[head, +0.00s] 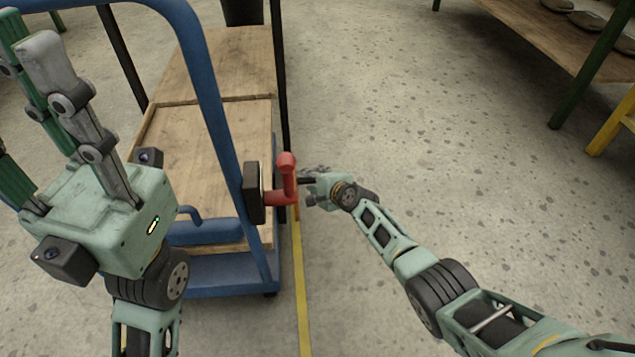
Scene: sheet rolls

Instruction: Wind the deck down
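The deck (205,150) is a pale wooden panel inside the blue frame of a trolley (212,110). A red crank (287,180) with an upright grip sticks out from a black box (253,193) on the frame's right side. My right gripper (311,184) is small in view, just right of the crank's grip. Its fingers are partly hidden, and I cannot tell whether they touch or close on the crank. My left gripper (42,125) is raised at the left, its fingers spread, open and empty, apart from the trolley.
A yellow floor line (302,310) runs beside the trolley. A wooden bench (545,35) with green legs stands at the top right, beside a yellow frame (612,120). The speckled floor between the trolley and bench is clear.

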